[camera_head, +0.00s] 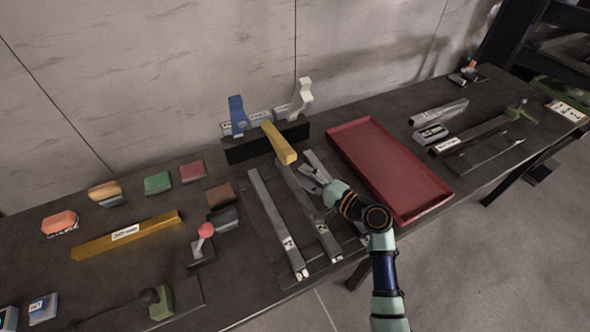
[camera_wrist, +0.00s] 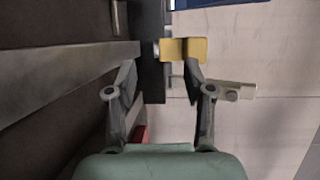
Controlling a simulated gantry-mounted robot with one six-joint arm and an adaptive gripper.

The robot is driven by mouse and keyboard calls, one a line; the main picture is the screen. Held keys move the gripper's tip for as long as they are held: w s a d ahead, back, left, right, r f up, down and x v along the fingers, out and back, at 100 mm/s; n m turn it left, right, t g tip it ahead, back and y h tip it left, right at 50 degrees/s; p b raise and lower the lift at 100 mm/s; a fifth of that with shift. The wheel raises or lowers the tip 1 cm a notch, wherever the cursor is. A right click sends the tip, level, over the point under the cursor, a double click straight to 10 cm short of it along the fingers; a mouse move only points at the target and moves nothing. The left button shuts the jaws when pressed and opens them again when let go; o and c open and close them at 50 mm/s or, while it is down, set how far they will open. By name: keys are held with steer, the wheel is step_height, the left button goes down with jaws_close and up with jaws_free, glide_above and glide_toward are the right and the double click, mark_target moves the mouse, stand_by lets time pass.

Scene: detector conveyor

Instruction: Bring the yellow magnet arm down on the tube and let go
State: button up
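The yellow magnet arm (camera_head: 279,143) slopes forward and down from a dark block at the back of the table, its free end over the far end of the grey tubes. Whether it touches a tube, I cannot tell. The middle grey tube (camera_head: 312,212) and the left grey tube (camera_head: 272,215) lie side by side in front. My gripper (camera_head: 312,173) is just right of the yellow arm's end, low over the tubes. In the wrist view my gripper (camera_wrist: 160,70) has its fingers apart, with nothing held. The yellow arm (camera_wrist: 183,49) shows just beyond the right fingertip.
The blue arm (camera_head: 236,114) and white arm (camera_head: 302,97) stand raised either side of the yellow one, on the dark block (camera_head: 243,151). A red tray (camera_head: 430,198) lies right of my gripper. A red-knobbed lever (camera_head: 205,231) and coloured blocks lie to the left.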

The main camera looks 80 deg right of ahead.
steer(key=v, duration=0.6)
steer(key=shift+s+a, duration=0.15)
stand_by(0.3)
